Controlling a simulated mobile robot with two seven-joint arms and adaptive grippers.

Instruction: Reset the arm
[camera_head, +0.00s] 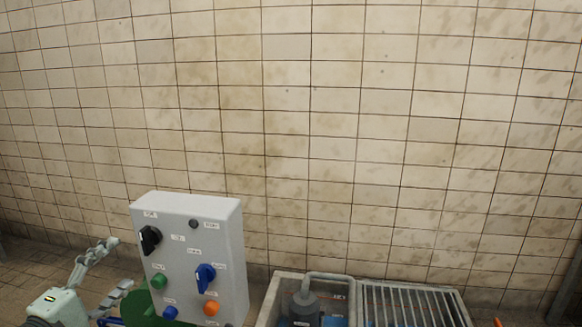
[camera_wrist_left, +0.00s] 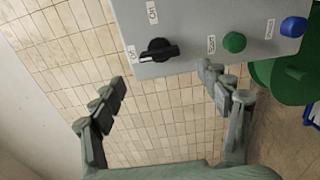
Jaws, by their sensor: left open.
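My left gripper (camera_head: 108,268) is open and empty at the lower left of the head view, to the left of a grey control box (camera_head: 222,240). In the left wrist view the two fingers of the left gripper (camera_wrist_left: 165,95) are spread apart below the box's edge. A black rotary knob (camera_wrist_left: 158,50) on the box sits ahead of the gap, with On and Off labels near it. The knob also shows in the head view (camera_head: 150,240). The fingers appear apart from the knob. My right gripper is in neither view.
The box also carries a green button (camera_head: 159,281), blue button (camera_head: 170,312), blue knob (camera_head: 205,277) and orange button (camera_head: 211,308). A basin (camera_head: 287,283) with a pump and a metal grate (camera_head: 412,304) stand to the right. A tiled wall (camera_head: 350,120) is behind.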

